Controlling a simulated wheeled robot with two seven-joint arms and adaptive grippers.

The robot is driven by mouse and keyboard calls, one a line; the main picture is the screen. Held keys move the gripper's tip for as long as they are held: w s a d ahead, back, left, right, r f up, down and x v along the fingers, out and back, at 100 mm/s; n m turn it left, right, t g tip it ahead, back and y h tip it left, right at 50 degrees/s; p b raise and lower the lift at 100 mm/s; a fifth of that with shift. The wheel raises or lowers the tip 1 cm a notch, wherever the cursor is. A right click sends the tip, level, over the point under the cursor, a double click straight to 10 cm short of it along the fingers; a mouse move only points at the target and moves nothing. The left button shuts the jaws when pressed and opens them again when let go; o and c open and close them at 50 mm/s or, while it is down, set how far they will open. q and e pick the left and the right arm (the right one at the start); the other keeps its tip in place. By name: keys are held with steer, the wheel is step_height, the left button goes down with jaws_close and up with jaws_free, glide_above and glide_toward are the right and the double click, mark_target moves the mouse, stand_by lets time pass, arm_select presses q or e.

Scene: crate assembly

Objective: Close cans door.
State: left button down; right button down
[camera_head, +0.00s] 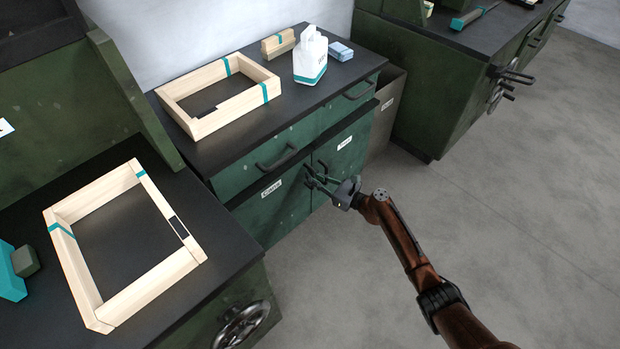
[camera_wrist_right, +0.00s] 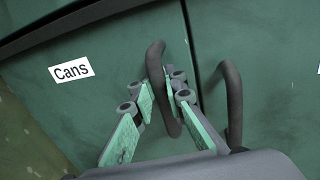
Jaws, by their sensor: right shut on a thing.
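The cans door (camera_head: 272,212) is the left green door of the middle cabinet, and its "Cans" label (camera_wrist_right: 71,73) reads clearly in the right wrist view. The door looks flush, or nearly so, with the door beside it, and a thin dark seam runs between them. My right gripper (camera_head: 318,181) is at the door's dark curved handle. In the right wrist view, the handle (camera_wrist_right: 156,70) passes between the fingers of my gripper (camera_wrist_right: 160,98), which is shut on it. My left gripper is not in view.
The right-hand door (camera_head: 347,160) has its own handle (camera_wrist_right: 234,100) close beside my fingers. A wooden frame (camera_head: 200,125), a white bottle (camera_head: 310,62) and small blocks stand on the cabinet top. Another frame (camera_head: 75,262) lies on the left counter. The floor (camera_head: 500,210) at right is clear.

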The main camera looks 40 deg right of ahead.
steer(key=shift+d, duration=0.35)
steer(key=c, duration=2.1)
jaws_free()
steer(key=shift+f, duration=0.1)
steer(key=shift+o, duration=0.6)
steer(key=shift+w+a, duration=0.1)
steer(key=shift+a, duration=0.1)
steer(key=v, duration=1.2)
